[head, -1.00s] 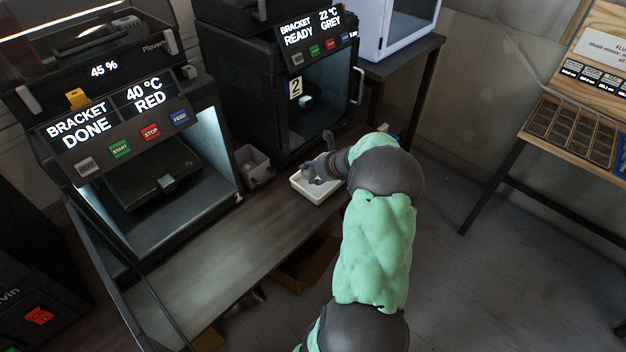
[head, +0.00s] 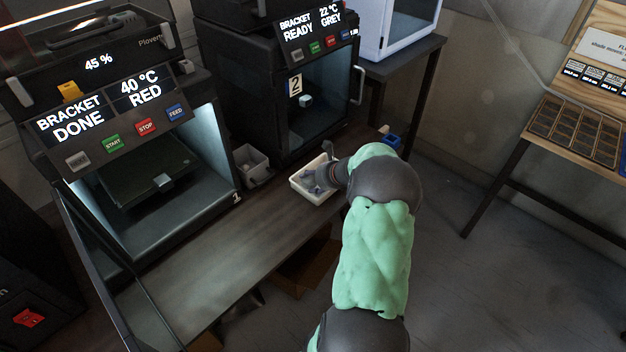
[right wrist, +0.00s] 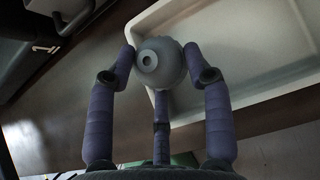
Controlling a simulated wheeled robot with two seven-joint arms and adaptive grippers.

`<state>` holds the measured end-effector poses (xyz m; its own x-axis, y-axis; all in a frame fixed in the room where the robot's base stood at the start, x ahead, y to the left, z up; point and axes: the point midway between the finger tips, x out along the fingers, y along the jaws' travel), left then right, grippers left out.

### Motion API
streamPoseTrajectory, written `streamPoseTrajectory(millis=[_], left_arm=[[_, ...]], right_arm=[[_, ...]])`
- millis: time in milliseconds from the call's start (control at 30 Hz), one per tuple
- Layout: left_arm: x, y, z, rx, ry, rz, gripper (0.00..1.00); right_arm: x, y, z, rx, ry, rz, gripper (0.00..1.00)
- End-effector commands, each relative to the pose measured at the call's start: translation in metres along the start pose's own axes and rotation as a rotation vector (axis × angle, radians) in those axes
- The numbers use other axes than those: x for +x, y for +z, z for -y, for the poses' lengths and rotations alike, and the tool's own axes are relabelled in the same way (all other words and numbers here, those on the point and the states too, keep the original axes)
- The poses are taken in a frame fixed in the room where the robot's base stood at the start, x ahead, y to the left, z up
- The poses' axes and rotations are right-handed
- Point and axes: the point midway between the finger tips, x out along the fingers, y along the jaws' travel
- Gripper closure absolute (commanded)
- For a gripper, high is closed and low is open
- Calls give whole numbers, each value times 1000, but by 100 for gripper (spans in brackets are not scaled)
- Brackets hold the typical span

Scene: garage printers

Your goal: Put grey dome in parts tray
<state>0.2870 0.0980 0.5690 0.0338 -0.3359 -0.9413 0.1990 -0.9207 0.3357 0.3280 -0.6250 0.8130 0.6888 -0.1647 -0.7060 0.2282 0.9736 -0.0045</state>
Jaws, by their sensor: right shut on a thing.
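The grey dome (right wrist: 160,64) is a round grey piece with a small ringed hole, held between the fingers of my right gripper (right wrist: 158,60) in the right wrist view. My right gripper is shut on it. The parts tray (right wrist: 262,92) is white and shallow, and the dome shows at its near left edge in that view; I cannot tell how high above the tray it is. In the head view the tray (head: 299,185) lies on the bench, with my right gripper (head: 312,182) over it. The dome cannot be made out there. My left gripper is not in view.
The bench (head: 215,245) is clear in front of the printers. Printer 1 (head: 120,130) stands open at left, and dark printer 2 (head: 285,75) stands behind the tray. A grey bin (head: 252,165) sits between them. A blue object (head: 390,141) lies right of the tray.

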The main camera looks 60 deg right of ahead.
Motion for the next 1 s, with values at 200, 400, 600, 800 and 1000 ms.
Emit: streamPoseTrajectory(millis=[200,400,600,800,1000], left_arm=[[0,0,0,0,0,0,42],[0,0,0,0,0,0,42],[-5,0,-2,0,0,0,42],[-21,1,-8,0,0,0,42],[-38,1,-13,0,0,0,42]], right_arm=[[0,0,0,-1,0,0,39],[0,0,0,-1,0,0,39],[-5,6,0,-2,0,1,39],[-37,11,1,1,-4,-1,39],[-79,11,2,0,-4,0,39]])
